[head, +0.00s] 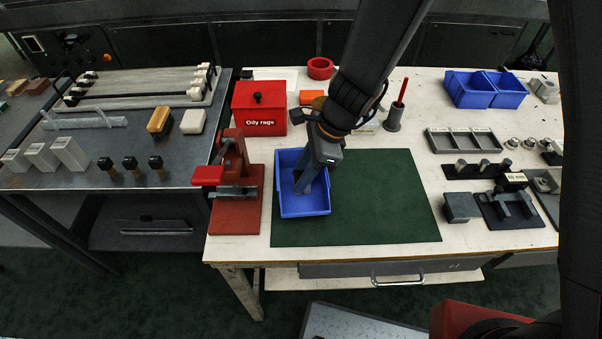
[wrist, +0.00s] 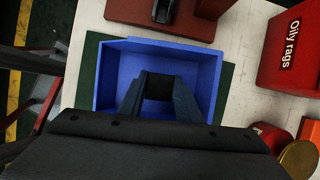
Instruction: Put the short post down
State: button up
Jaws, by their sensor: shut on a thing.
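My gripper (head: 304,180) reaches down into the blue bin (head: 316,209) on the workbench, near its left side. In the wrist view, my gripper (wrist: 158,93) points into the same blue bin (wrist: 205,70). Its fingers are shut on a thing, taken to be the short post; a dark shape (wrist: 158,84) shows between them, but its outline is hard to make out. I cannot tell whether the held thing touches the bin floor. No other thing shows in the bin.
The bin stands on a green mat (head: 390,205), mostly bare to the right. A red press (head: 236,205) stands close left, and the red oily rags box (head: 259,118) behind it. Blue double bins (head: 485,88), a grey divided tray (head: 463,140) and fixtures stand at the right.

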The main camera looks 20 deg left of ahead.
jog(key=shift+f, duration=0.15)
jog(key=o, duration=1.2)
jog(key=shift+c, duration=0.2)
jog(key=shift+w+d+r, duration=0.1)
jog(key=shift+r, duration=0.4)
jog(key=v, duration=1.1)
jog(key=s+d+n+t+h, duration=0.1)
jog(key=d+n, duration=0.6)
jog(key=d, duration=0.7)
jog(key=s+d+n+t+h, duration=0.1)
jog(key=s+d+n+h, duration=0.2)
jog(key=d, duration=1.2)
jog(key=n, duration=0.3)
jog(key=shift+s+r+n, duration=0.35)
jog(key=shift+n, duration=0.05)
jog(key=shift+d, duration=0.1)
